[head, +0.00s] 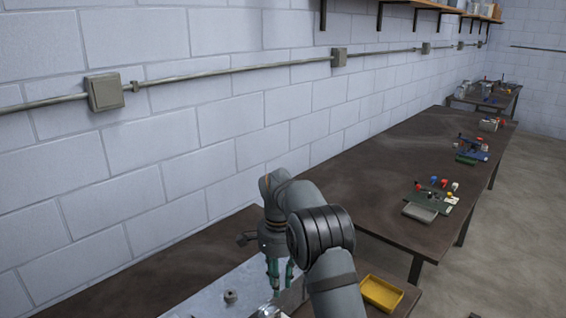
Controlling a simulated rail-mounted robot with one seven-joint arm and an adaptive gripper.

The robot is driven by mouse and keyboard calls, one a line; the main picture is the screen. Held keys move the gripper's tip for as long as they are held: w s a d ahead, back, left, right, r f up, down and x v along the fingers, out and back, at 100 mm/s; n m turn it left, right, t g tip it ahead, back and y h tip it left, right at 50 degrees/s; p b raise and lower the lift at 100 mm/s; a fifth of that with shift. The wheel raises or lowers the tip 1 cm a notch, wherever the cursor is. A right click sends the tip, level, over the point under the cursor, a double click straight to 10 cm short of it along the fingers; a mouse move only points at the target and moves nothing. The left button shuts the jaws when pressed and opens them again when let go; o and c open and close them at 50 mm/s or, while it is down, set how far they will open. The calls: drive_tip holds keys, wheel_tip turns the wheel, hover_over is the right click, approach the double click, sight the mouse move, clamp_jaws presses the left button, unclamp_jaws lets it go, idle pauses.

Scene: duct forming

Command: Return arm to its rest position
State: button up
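My gripper (282,289) points down at the bottom centre of the head view, over a grey metal sheet or plate (245,280) on the near bench. Its two green fingers show a gap with nothing visible between them. My arm bends up from the bottom edge and covers part of the bench to the right of the gripper. A small grey knob-like piece (230,296) stands on the plate, left of the gripper and apart from it. A metal part (268,312) is cut off by the bottom edge, below the gripper.
A yellow tray (382,293) sits right of my arm. A long dark bench (385,175) runs back along the block wall (190,150), with several small fixtures at its right side. A conduit with a switch box (104,92) crosses the wall. Open floor (515,240) lies right.

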sight(279, 314)
wheel_tip(279, 314, down, 10)
drive_tip(key=shift+f, duration=0.1)
idle(0.5)
